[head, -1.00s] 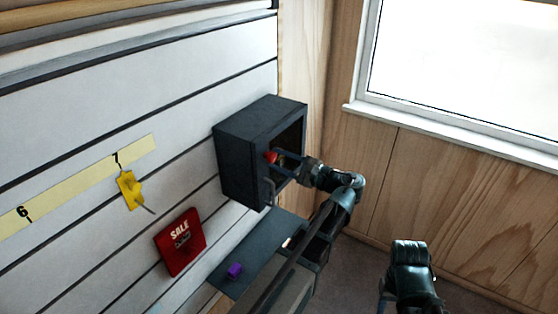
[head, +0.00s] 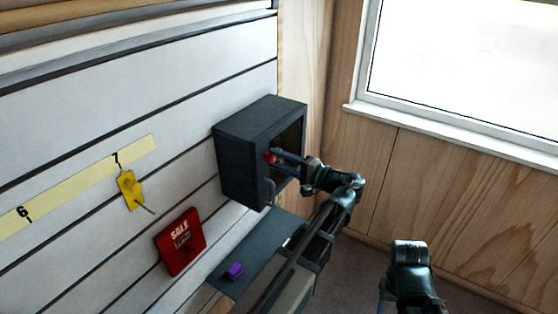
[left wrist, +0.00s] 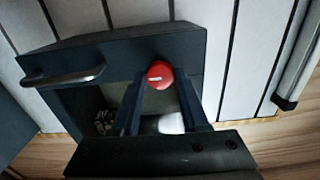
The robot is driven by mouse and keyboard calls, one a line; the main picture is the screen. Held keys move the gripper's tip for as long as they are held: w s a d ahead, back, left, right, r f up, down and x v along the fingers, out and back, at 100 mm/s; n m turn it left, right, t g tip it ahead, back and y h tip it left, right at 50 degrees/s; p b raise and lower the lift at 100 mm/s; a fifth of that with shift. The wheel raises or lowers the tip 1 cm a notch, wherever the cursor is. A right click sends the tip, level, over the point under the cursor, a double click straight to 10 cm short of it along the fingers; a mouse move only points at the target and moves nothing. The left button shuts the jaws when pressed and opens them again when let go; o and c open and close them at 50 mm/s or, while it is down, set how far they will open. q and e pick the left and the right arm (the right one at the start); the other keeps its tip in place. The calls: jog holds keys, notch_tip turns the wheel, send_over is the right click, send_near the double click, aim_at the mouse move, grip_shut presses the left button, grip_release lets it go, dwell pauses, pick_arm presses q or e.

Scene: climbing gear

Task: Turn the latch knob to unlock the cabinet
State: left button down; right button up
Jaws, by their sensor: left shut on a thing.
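The dark cabinet (head: 243,150) is mounted on the slatted wall, and its front faces right. Its round red latch knob (head: 269,157) sits on the front frame. In the left wrist view the knob (left wrist: 159,70) has a short white mark, tilted. My left gripper (head: 274,157) is at the knob, shut on it, with one finger on each side; its fingers also show in the left wrist view (left wrist: 160,84). A grey bar handle (left wrist: 65,77) is on the cabinet front, left of the knob in that view.
Below the cabinet is a dark shelf (head: 258,246) with a purple block (head: 235,271). A red SALE sign (head: 181,242) and a yellow piece (head: 129,190) hang on the wall to the left. A window (head: 465,75) is at the right.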

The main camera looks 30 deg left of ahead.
pick_arm(q)
jog(key=shift+n, duration=0.3)
jog(key=shift+c, duration=2)
grip_release()
jog(key=s+d, duration=0.1)
jog(key=d, duration=1.2)
jog(key=shift+d, duration=0.4)
jog(key=shift+s, duration=0.1)
